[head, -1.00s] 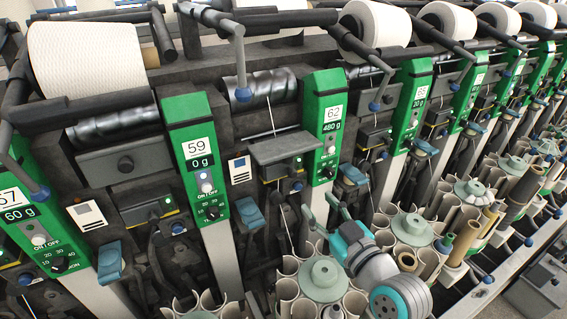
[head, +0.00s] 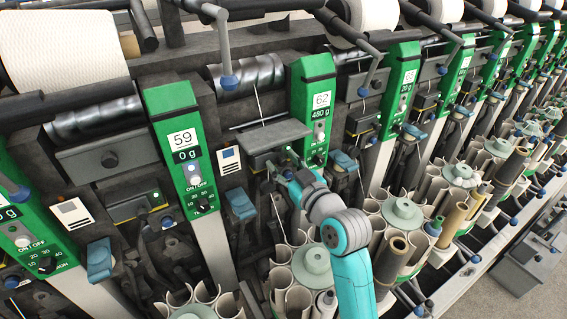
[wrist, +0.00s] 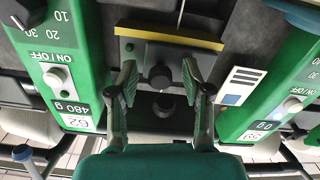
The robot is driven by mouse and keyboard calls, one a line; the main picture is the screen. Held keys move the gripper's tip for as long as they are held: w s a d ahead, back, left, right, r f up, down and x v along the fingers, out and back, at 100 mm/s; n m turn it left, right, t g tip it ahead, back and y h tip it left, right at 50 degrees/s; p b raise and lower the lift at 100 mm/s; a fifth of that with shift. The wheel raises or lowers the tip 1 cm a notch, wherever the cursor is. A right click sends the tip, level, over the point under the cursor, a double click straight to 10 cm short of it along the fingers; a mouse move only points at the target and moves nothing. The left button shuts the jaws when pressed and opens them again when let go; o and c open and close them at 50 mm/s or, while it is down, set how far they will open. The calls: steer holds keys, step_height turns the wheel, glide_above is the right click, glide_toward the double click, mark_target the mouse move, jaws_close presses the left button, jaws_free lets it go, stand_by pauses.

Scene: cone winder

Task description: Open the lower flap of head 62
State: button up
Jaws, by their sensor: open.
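Head 62 has a green panel (head: 320,105) reading 62 and 480 g. Beneath that plate is a dark box with a yellow edge, mostly hidden in the head view by the plate and my gripper (head: 280,170). In the wrist view, which is upside down, the yellow-edged box (wrist: 185,45) has a round dark knob (wrist: 161,76). My open gripper (wrist: 160,78) has one finger on each side of this knob; contact cannot be told. A second dark knob (wrist: 163,105) shows lower in that view.
The green panel of head 59 (head: 183,145) stands to the left. A blue lever (head: 343,160) is right of my gripper. Bobbin magazines with grey-green hubs (head: 312,262) crowd the space below. A rod with a blue ball end (head: 229,82) hangs above left.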

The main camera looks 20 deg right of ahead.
steer(key=shift+w, duration=0.1)
jaws_close()
